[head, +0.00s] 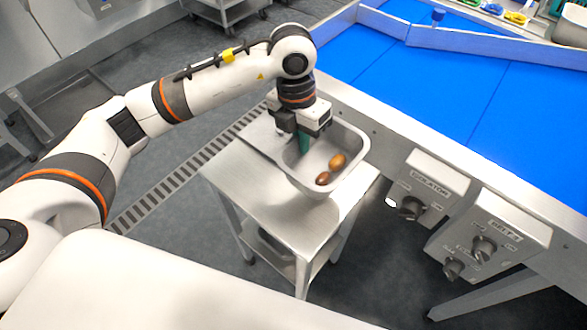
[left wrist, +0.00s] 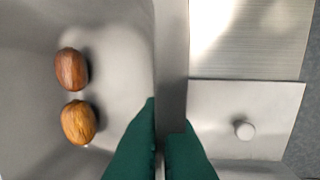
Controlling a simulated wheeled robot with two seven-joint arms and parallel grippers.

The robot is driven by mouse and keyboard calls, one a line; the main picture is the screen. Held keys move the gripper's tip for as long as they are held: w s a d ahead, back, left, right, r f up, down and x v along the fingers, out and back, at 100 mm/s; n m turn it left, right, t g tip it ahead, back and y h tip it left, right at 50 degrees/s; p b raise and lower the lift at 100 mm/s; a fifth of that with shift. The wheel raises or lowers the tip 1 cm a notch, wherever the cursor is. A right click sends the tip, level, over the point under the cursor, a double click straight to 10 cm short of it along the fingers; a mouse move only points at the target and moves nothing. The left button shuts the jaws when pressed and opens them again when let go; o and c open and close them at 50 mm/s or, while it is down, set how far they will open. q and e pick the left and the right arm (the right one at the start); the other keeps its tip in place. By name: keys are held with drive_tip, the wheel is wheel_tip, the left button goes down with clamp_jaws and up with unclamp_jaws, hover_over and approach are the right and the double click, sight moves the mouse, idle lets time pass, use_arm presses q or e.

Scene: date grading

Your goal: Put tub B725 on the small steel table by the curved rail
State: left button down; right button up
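A grey steel tub (head: 352,178) with two brown dates is over the top of a small steel table (head: 235,178). No marking reading B725 is legible. My left gripper (head: 304,143) points down at the tub's far left side. In the left wrist view, its green fingers (left wrist: 170,135) straddle the tub's wall (left wrist: 171,60), one inside and one outside, and look shut on it. The darker date (left wrist: 71,69) and the lighter date (left wrist: 78,122) lie inside the tub. Whether the tub's underside touches the table is hidden. My right gripper is not in view.
A blue conveyor (head: 440,85) with a steel frame stands close right of the table. Control boxes with knobs (head: 428,190) stick out from its side. The table's front left top is bare. A floor drain grate (head: 185,170) runs behind the table.

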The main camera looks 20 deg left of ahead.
use_arm(q)
wheel_tip(320, 180, down, 8)
drive_tip(key=shift+f, duration=0.25)
drive_tip(key=c, duration=2)
unclamp_jaws()
drive_tip(key=shift+f, duration=0.15)
drive_tip(key=shift+c, duration=0.2)
drive_tip(key=o, duration=0.4)
